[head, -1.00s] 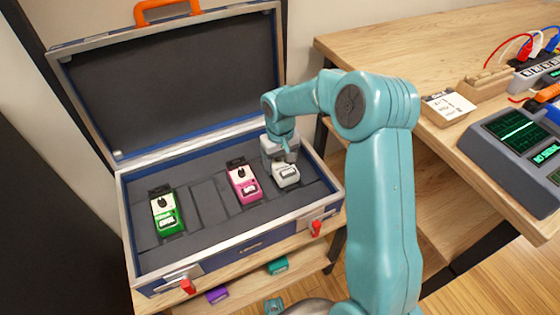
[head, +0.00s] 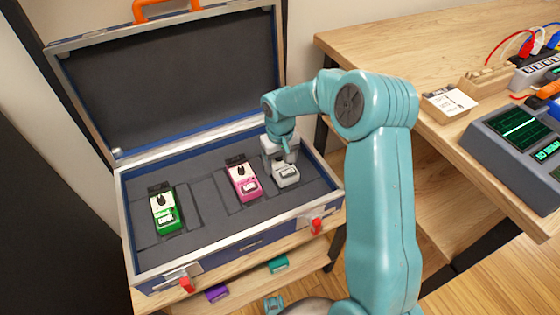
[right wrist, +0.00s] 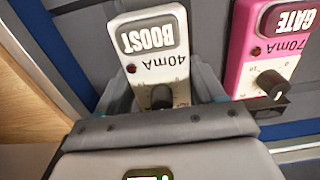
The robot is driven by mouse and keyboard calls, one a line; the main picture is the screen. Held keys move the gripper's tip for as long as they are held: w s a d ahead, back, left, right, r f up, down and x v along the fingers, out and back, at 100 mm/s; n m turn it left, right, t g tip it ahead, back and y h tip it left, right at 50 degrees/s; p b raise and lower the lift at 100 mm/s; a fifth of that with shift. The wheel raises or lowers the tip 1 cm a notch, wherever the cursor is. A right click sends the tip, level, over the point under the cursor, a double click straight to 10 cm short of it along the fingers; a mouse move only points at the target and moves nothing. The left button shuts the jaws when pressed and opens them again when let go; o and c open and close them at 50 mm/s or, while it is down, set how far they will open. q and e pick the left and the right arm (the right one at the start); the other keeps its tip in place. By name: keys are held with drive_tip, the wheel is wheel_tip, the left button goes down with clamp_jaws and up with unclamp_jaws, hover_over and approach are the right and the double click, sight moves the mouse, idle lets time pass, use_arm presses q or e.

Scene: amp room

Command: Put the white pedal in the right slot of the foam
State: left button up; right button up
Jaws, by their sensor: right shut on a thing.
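The white pedal (head: 286,175), labelled BOOST, is at the right end of the foam (head: 208,207) in the open case. It also shows in the right wrist view (right wrist: 154,62), between the fingers. My right gripper (head: 283,158) is shut on it from above, at its knob end. The gripper hides part of the pedal and the slot around it, so I cannot tell how deep the pedal sits. My left gripper is not in view.
A pink pedal (head: 243,182) sits in the foam just left of the white one, and a green pedal (head: 165,212) sits at the left. The case lid (head: 180,85) stands open behind. A wooden desk (head: 400,50) with gear is at the right.

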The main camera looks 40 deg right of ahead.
drive_tip(key=shift+f, duration=0.2)
drive_tip(key=shift+s, duration=0.1)
idle(0.4)
drive_tip(key=shift+s+a+f, duration=0.1)
drive_tip(key=shift+s+f, duration=0.05)
drive_tip(key=shift+f, duration=0.2)
idle(0.4)
drive_tip(key=o, duration=1.4)
drive_tip(key=shift+c, duration=0.2)
drive_tip(key=c, duration=0.3)
drive_tip(key=shift+r+p, duration=0.8)
drive_tip(key=shift+r, duration=0.15)
drive_tip(key=shift+c, duration=0.2)
drive_tip(key=shift+w+r+p, duration=0.2)
drive_tip(key=shift+r+p, duration=1.7)
drive_tip(key=shift+r, duration=0.8)
